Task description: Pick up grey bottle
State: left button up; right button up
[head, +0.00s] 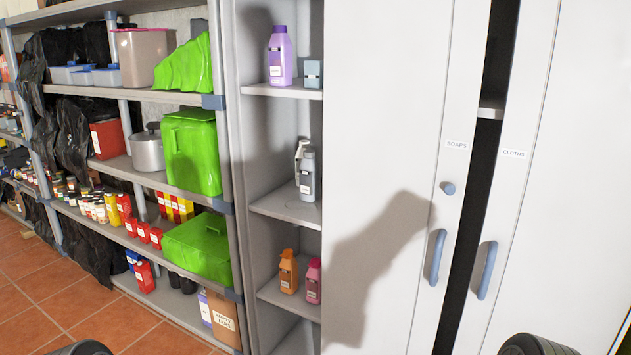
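A grey bottle (307,177) with a dark label stands upright on the middle shelf of the white cabinet, near the shelf's front edge. A paler, whitish bottle (300,152) stands just behind it and is partly hidden by it. Only small dark rounded parts of my arms show at the bottom edge, and neither gripper can be seen. Nothing of mine is near the grey bottle.
A purple bottle (280,57) stands above; orange (288,271) and pink (313,281) bottles stand below. The cabinet door labelled SOAPS (390,150) borders the opening on the right. A loaded grey rack (222,150) stands left. Tiled floor (60,300) shows lower left.

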aim_at(309, 168)
jog(key=i+j+z, duration=0.1)
jog(key=z, duration=0.85)
jog(key=i+j+z, duration=0.1)
jog(key=j+z, duration=0.3)
jog(key=j, duration=0.2)
jog(key=j+z, duration=0.4)
jog(key=j, duration=0.25)
jog(key=j+z, duration=0.45)
jog(key=j, duration=0.2)
jog(key=k+j, duration=0.1)
jog(key=j, duration=0.5)
jog(key=k+j, duration=0.1)
jog(key=j, duration=0.5)
jog(key=k+j, duration=0.1)
jog(key=j, duration=0.5)
jog(key=i+z, duration=0.05)
